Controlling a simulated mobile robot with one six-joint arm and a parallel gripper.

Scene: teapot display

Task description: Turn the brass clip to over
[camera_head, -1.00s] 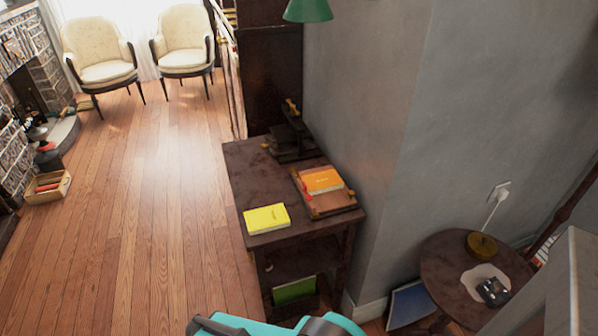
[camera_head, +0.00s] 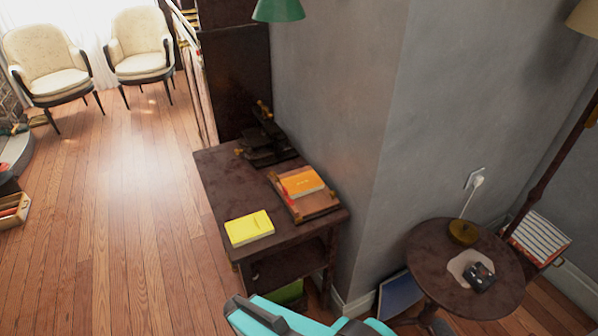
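A small dark table (camera_head: 215,172) stands against the grey wall corner. On it, a wooden board or tray (camera_head: 322,207) bears an orange book (camera_head: 301,182). Small brass-coloured and red bits show along the board's left side, but they are too small to tell which is the brass clip or how it is turned. A dark press-like stand (camera_head: 268,143) with brass-coloured parts is at the table's back. A teal and dark grey part of my arm shows at the bottom edge, in front of the table. My gripper is not in view.
A yellow book (camera_head: 249,228) lies on the table's front left. A round table (camera_head: 425,240) with a brass lamp base (camera_head: 463,232) and a small dark device (camera_head: 480,275) stands right of the wall corner. Wooden floor (camera_head: 130,230) is clear to the left. Two armchairs stand far back.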

